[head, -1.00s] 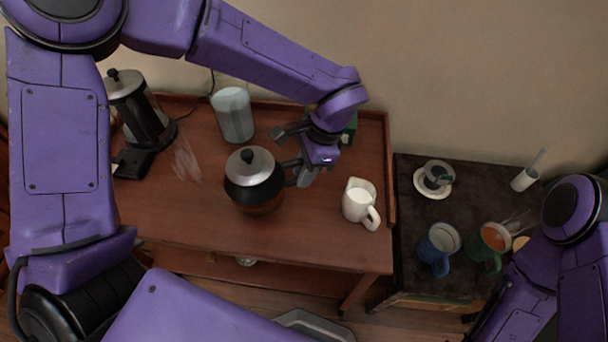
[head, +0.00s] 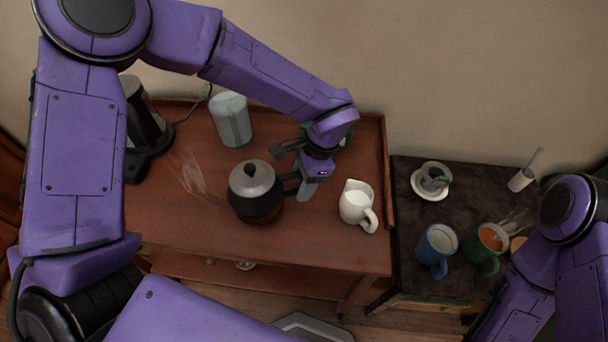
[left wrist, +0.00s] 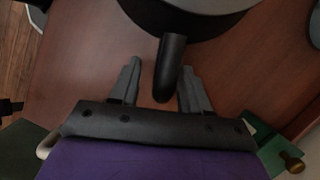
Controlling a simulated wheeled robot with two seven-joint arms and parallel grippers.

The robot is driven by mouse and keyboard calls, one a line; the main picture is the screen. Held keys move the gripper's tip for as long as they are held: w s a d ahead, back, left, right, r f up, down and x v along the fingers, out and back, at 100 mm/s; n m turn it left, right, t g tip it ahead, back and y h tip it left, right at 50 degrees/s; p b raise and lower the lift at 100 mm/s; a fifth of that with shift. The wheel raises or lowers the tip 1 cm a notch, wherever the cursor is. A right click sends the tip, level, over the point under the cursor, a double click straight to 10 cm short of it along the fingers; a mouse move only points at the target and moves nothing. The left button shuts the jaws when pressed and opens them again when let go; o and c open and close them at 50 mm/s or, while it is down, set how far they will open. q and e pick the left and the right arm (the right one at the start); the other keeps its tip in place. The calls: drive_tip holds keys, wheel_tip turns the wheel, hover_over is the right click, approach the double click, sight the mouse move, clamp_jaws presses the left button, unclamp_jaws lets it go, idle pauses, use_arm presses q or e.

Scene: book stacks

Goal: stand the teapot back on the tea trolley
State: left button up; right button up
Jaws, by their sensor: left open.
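The teapot (head: 256,192), black with a silver lid and a black knob, stands upright on the wooden tea trolley (head: 200,222), left of the white jug. My left gripper (head: 292,172) is at the teapot's right side, by its handle. In the left wrist view the open fingers (left wrist: 158,88) lie on either side of the black handle (left wrist: 169,65), with a gap on each side.
On the trolley are a pale canister (head: 231,120), a black coffee machine (head: 145,125) and a white jug (head: 356,203) close right of my left gripper. A dark side table (head: 410,215) holds mugs (head: 438,248) and a cup on a saucer (head: 430,182). The trolley's front middle is clear.

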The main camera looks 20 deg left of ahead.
use_arm(q)
drive_tip(key=v, duration=1.2)
idle(0.9)
